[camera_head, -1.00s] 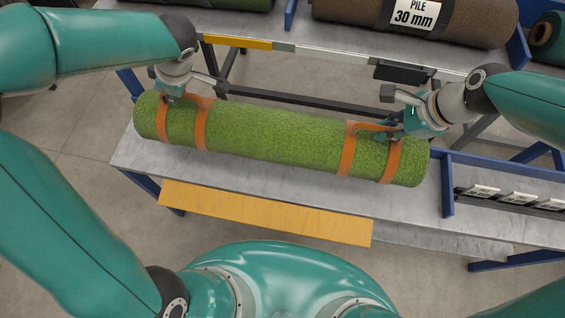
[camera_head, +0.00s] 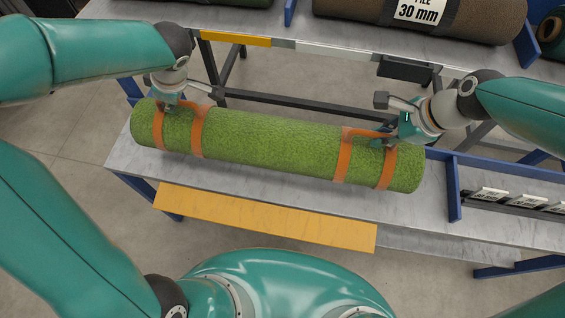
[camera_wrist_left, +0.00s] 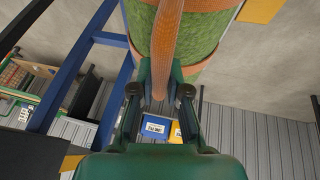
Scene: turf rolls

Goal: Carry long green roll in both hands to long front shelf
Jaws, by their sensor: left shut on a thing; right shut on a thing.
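The long green roll (camera_head: 265,146) with orange straps lies across the head view, over the long front shelf (camera_head: 130,165). I cannot tell whether it touches the shelf. My left gripper (camera_head: 168,104) is shut on an orange strap handle near the roll's left end. In the left wrist view the left gripper (camera_wrist_left: 160,92) closes around that orange handle (camera_wrist_left: 167,50), with the green roll (camera_wrist_left: 203,32) beyond. My right gripper (camera_head: 384,141) is shut on the orange handle near the roll's right end. The roll hides part of the shelf top.
A yellow panel (camera_head: 260,218) runs along the shelf's front. A blue divider (camera_head: 453,188) stands right of the roll, with labelled strips (camera_head: 515,200) beyond. A back rack holds a brown roll (camera_head: 455,20) labelled 30 mm. Floor shows between the racks.

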